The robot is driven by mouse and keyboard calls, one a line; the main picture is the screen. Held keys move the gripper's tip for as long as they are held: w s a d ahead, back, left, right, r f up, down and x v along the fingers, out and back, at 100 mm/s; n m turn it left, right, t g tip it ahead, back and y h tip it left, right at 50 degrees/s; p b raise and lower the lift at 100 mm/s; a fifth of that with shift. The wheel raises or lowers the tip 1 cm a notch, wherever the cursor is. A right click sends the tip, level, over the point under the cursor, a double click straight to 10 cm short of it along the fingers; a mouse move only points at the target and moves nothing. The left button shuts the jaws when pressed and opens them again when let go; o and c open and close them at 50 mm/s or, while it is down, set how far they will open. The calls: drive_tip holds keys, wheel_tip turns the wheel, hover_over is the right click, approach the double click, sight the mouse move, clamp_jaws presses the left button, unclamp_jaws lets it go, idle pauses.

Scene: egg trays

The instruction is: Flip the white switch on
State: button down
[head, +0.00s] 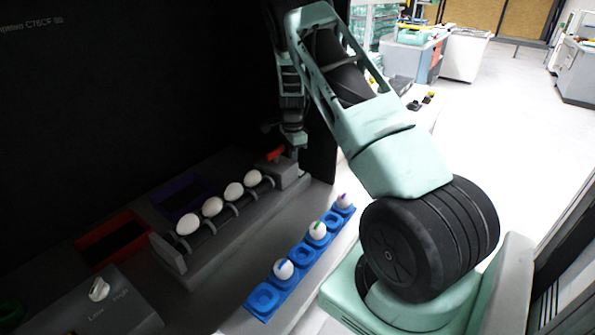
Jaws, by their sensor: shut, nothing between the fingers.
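A white knob-like switch (99,289) sits on the sloped grey box at the lower left, above faint lettering. Its on or off position cannot be told. My gripper (292,150) points down at the far end of the roller rack, well to the right of and beyond the white switch. It is shut and empty, close to a red part (275,154) on the grey block there. Whether it touches that block cannot be told, since the fingertips are small and dark.
Several white eggs (212,206) lie along the grey roller rack (195,275). A blue tray (264,298) holds three marked eggs and has empty cups. A dark wall rises behind.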

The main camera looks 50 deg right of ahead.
drive_tip(key=shift+f+b, duration=0.6)
drive_tip(key=shift+f, duration=0.4)
idle(0.6)
drive_tip(key=shift+r, duration=0.1)
drive_tip(key=shift+r+p, duration=2.55)
drive_tip(key=shift+r, duration=0.9)
drive_tip(key=shift+s+f, duration=0.1)
